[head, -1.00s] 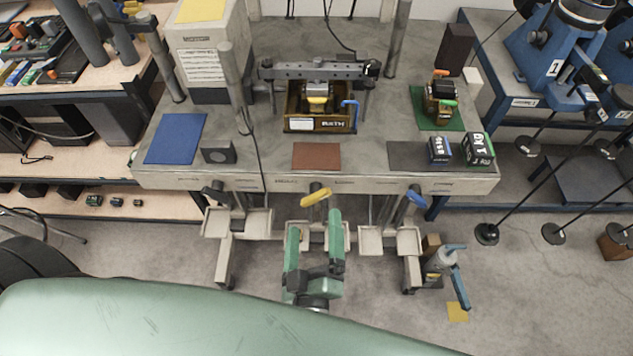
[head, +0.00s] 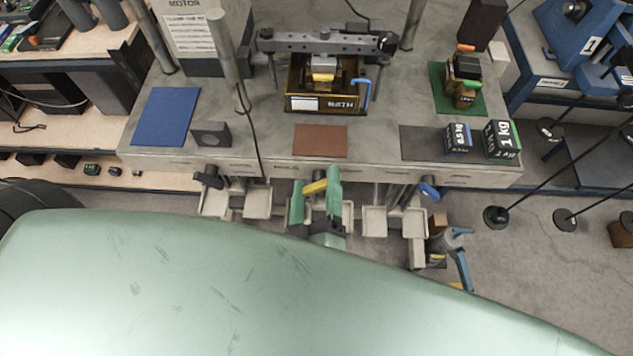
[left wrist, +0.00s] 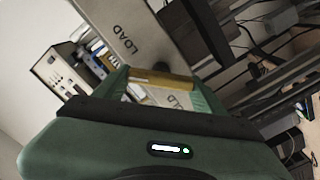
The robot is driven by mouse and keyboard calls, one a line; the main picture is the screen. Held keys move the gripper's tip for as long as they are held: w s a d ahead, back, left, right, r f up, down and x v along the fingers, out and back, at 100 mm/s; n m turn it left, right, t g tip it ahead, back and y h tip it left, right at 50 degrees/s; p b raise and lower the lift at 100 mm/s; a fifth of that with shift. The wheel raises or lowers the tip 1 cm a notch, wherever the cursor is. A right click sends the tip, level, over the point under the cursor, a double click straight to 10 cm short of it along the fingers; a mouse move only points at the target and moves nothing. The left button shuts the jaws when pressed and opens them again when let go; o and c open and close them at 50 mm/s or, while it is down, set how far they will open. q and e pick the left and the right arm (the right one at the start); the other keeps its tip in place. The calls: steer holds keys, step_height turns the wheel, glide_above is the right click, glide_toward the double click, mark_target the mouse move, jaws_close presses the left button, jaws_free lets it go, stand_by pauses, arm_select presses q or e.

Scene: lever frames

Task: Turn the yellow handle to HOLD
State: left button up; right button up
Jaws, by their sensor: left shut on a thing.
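The yellow handle (head: 315,187) is on the front of the grey bench, near its middle. My left gripper (head: 316,181) is at it, with one green finger on each side, and is shut on it. In the left wrist view the yellow handle (left wrist: 160,79) runs across between the green fingers. A LOAD label (left wrist: 128,40) shows on the grey panel beyond it. A second label (left wrist: 178,100) shows between the fingers, partly hidden, so I cannot read it whole. My right gripper is not in view.
A black handle (head: 208,178) is to the left on the bench front and a blue handle (head: 429,191) to the right. Pale trays (head: 257,205) hang below the bench edge. A brass box (head: 327,103) and weights (head: 502,140) stand on the bench top.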

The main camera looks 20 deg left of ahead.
arm_select(q)
steer(key=c, duration=0.5)
steer(key=n, duration=0.8)
steer(key=shift+a+f+n, duration=0.1)
steer(key=shift+f+n, duration=0.1)
steer(key=shift+n, duration=0.1)
steer(key=n+b, duration=0.2)
steer(key=n, duration=0.3)
steer(key=shift+f+b, duration=0.15)
steer(key=shift+b, duration=0.15)
steer(key=n+b, duration=0.1)
steer(key=n, duration=0.2)
steer(key=shift+n+b, duration=0.55)
steer(key=shift+n, duration=0.15)
steer(key=shift+w, duration=0.1)
